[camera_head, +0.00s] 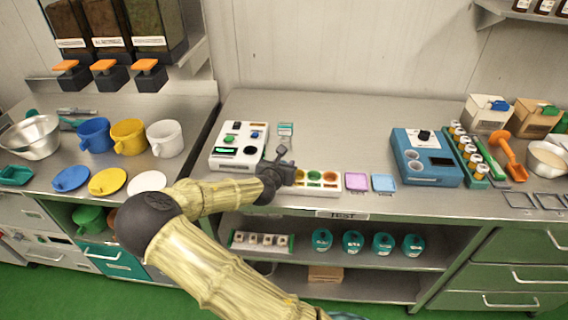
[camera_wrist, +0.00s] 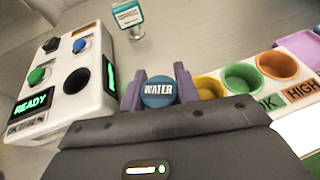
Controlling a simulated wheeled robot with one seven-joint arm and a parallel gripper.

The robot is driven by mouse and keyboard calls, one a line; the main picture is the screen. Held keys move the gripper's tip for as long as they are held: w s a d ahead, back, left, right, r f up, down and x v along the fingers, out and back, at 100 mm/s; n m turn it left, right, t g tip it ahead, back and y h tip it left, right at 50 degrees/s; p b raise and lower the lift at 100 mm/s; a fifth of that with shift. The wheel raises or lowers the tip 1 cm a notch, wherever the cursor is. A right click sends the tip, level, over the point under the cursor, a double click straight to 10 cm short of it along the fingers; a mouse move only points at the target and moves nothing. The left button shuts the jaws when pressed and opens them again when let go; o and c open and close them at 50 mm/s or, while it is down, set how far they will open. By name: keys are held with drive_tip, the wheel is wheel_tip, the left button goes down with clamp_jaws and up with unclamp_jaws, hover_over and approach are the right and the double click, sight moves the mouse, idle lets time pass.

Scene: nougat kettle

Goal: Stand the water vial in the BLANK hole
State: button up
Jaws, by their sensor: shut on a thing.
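My gripper (camera_wrist: 160,86) is shut on the water vial (camera_wrist: 159,92), whose round blue cap reads WATER between the two purple fingers. In the head view my gripper (camera_head: 279,172) is over the front of the middle bench, and the vial cannot be made out there. A white tester (camera_wrist: 62,76) is left of the vial; it has a READY display, a green button, a blue button and dark round openings. The tester also shows in the head view (camera_head: 231,157). No BLANK label is readable, so I cannot tell which hole is BLANK.
A white rack (camera_wrist: 263,92) with yellow, green and orange cups, marked OK and HIGH, stands close right of my gripper. A small teal sign (camera_wrist: 127,14) stands behind. Pink (camera_head: 356,181) and blue (camera_head: 383,183) squares and a blue device (camera_head: 411,142) lie farther right.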

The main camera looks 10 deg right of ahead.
drive_tip(key=shift+f, duration=0.2)
drive_tip(key=o, duration=0.7)
drive_tip(key=p+v, duration=0.5)
drive_tip(key=v, duration=0.6)
drive_tip(key=shift+p, duration=0.35)
drive_tip(key=shift+d, duration=0.1)
idle(0.7)
